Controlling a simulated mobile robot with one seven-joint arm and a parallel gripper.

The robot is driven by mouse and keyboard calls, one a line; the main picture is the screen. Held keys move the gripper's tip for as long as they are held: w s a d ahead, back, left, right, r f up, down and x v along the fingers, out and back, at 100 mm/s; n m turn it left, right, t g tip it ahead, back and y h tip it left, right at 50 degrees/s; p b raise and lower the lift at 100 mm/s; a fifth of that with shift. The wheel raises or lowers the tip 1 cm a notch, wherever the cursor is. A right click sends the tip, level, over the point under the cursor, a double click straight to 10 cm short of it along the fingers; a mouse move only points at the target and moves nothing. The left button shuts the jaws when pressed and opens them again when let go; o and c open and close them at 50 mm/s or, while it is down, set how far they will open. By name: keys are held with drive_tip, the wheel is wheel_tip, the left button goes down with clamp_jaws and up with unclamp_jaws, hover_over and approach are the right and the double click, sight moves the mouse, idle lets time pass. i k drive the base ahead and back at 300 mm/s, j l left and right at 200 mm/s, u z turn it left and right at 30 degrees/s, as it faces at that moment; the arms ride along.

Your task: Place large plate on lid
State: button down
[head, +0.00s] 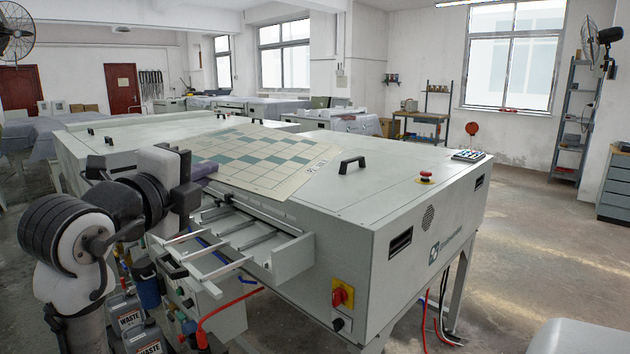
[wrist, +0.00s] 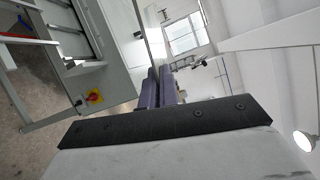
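The large plate (head: 262,158), a thin pale sheet with teal squares, shows in the head view over the left part of the machine's lid (head: 385,190). It looks nearly flat on or just above the lid; I cannot tell whether it touches everywhere. My gripper (head: 205,169) is at the plate's near left edge. Its purple fingers are close together in the wrist view (wrist: 160,88), with the plate seen edge-on as a thin line (wrist: 150,42) between them. The fingers hide that part of the plate's edge.
A black lid handle (head: 352,164) stands right of the plate. A red emergency button (head: 425,177) and a keypad (head: 468,155) sit farther right. An open rail tray (head: 245,240) juts out in front. The lid's right half is mostly clear.

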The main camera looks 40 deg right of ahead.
sight(323, 192)
drive_tip(key=i+l, duration=0.1)
drive_tip(key=l, duration=0.25)
drive_tip(key=i+l, duration=0.15)
drive_tip(key=l, duration=0.25)
drive_tip(key=i+l, duration=0.1)
drive_tip(key=l, duration=0.25)
drive_tip(key=i+l, duration=0.1)
drive_tip(key=l, duration=0.3)
